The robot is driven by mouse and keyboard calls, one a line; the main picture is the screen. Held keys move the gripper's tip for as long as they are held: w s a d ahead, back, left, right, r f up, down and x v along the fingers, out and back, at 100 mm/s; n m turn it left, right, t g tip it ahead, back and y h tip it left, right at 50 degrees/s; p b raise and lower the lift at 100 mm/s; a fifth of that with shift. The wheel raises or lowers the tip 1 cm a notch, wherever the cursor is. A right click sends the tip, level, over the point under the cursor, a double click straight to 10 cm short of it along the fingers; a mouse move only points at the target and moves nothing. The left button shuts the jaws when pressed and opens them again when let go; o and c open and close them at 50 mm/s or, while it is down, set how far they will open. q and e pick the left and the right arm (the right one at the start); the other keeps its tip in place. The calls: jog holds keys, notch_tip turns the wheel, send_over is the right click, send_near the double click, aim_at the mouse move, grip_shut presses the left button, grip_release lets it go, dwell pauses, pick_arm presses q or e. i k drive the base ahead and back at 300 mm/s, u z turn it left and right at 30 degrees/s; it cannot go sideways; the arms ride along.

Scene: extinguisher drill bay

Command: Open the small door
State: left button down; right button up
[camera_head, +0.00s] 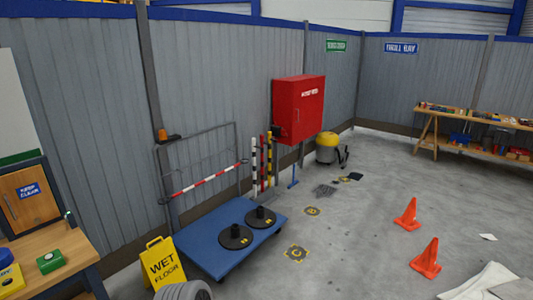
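A small wooden door (28,197) with a blue sign and a metal handle (9,207) stands at the left, at the back of a wooden bench. It looks shut. A red wall cabinet (298,108) with white lettering hangs further back, near the middle; its front door also looks shut. I cannot tell from the picture alone which of these is the small door. Neither of my grippers shows in the head view.
A blue platform trolley (205,255) with two black round bases and a yellow wet-floor sign (163,264) stand in front of the wall. A green box (50,262) sits on the bench. Orange cones (407,214) stand at the right. The middle floor is mostly clear.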

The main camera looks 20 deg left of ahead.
aim_at(28, 201)
jog(key=u, duration=0.9)
jog(key=i, duration=1.1)
jog(key=u, duration=1.25)
